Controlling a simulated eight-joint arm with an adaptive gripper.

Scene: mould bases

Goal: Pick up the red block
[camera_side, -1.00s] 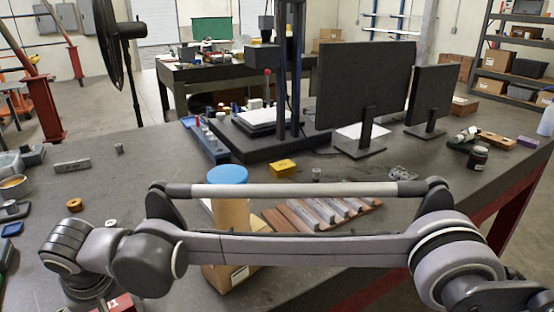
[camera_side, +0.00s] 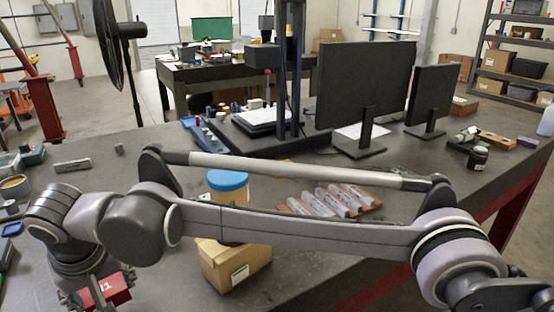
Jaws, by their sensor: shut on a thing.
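The red block (camera_side: 117,291) is at the lower left of the side view, with white marking on its face. My gripper (camera_side: 100,288) points down and is shut on the block, with fingers on both sides of it. The block's back and upper parts are hidden by the gripper. I cannot tell exactly how far the block is above the table.
A cardboard box (camera_side: 238,270) and a blue-lidded container (camera_side: 228,182) stand right of my gripper, partly behind my arm. Several grey bars lie on a brown board (camera_side: 372,204). Monitors (camera_side: 362,85) stand behind. The grey table (camera_side: 180,285) is bare between block and box.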

